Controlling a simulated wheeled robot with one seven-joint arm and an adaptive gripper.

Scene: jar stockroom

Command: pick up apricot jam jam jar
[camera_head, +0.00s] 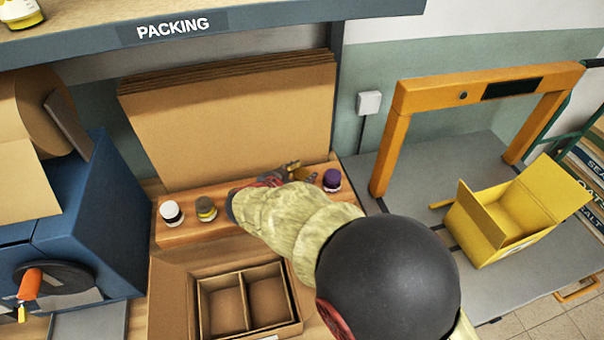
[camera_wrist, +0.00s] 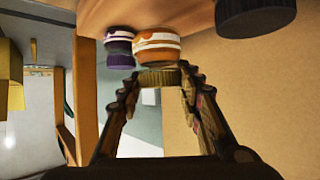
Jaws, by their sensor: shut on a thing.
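An orange jar with a white and orange label and a gold-brown lid (camera_wrist: 157,50) is between the fingertips of my gripper (camera_wrist: 157,78) in the upside-down wrist view. I take it for the apricot jam jar, but no text on it can be read. My gripper is shut on it at the lid. In the head view my gripper (camera_head: 290,171) is over the wooden ledge, and my arm hides most of the held jar. I cannot tell whether the jar is still touching the ledge (camera_head: 190,236).
A purple-lidded jar (camera_head: 331,180) stands close beside the held one. A dark-lidded jar (camera_head: 205,209) and a white-lidded jar (camera_head: 171,213) stand farther left. Flat cardboard (camera_head: 235,120) leans behind. A divided open box (camera_head: 248,305) is in front, and a yellow box (camera_head: 510,215) is at right.

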